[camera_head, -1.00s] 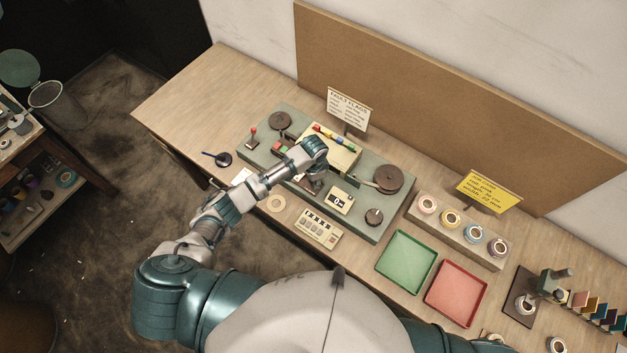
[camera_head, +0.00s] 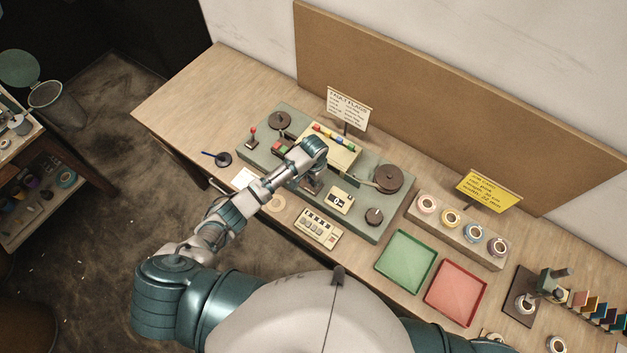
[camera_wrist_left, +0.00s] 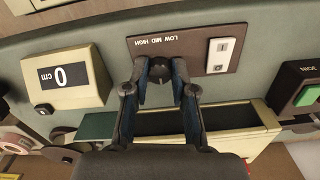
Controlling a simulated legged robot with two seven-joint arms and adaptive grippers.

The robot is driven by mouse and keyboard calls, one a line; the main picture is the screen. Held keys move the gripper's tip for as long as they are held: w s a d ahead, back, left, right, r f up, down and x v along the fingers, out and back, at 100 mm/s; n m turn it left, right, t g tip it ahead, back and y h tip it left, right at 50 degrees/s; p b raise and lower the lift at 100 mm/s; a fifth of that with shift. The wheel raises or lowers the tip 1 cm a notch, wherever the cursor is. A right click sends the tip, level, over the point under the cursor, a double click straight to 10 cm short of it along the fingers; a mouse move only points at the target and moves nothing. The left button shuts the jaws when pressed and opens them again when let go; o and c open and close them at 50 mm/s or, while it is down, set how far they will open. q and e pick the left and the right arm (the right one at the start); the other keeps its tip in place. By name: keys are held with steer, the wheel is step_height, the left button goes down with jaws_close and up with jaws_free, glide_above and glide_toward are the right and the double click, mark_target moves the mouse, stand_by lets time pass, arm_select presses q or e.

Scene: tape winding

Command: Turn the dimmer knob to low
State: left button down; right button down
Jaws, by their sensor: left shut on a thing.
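The dimmer knob (camera_wrist_left: 158,92) is a dark round knob on a brown plate (camera_wrist_left: 190,48) marked LOW, MID and HIGH, seen upside down in the left wrist view. My left gripper (camera_wrist_left: 160,70) has its two fingers closed on either side of the knob. The fingers cover much of it, and I cannot read which mark it points to. In the head view my left gripper (camera_head: 311,186) is down at the front of the green-grey winding machine (camera_head: 362,216), hiding the knob. My right gripper is out of view.
A white rocker switch (camera_wrist_left: 221,55) sits beside the knob. A cm counter (camera_wrist_left: 62,78) and a green button (camera_wrist_left: 306,95) flank the gripper. Green (camera_head: 377,262) and red (camera_head: 428,303) trays lie to the right on the bench.

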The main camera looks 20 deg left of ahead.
arm_select(q)
steer(key=shift+w+r, duration=0.1)
steer(key=shift+w, duration=0.05)
steer(key=c, duration=0.9)
jaws_free()
steer(key=shift+d, duration=0.1)
steer(key=shift+c, duration=0.2)
steer(key=shift+w, duration=0.1)
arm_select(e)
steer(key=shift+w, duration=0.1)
arm_select(q)
step_height(320, 180, up, 12)
steer(key=shift+f, duration=0.2)
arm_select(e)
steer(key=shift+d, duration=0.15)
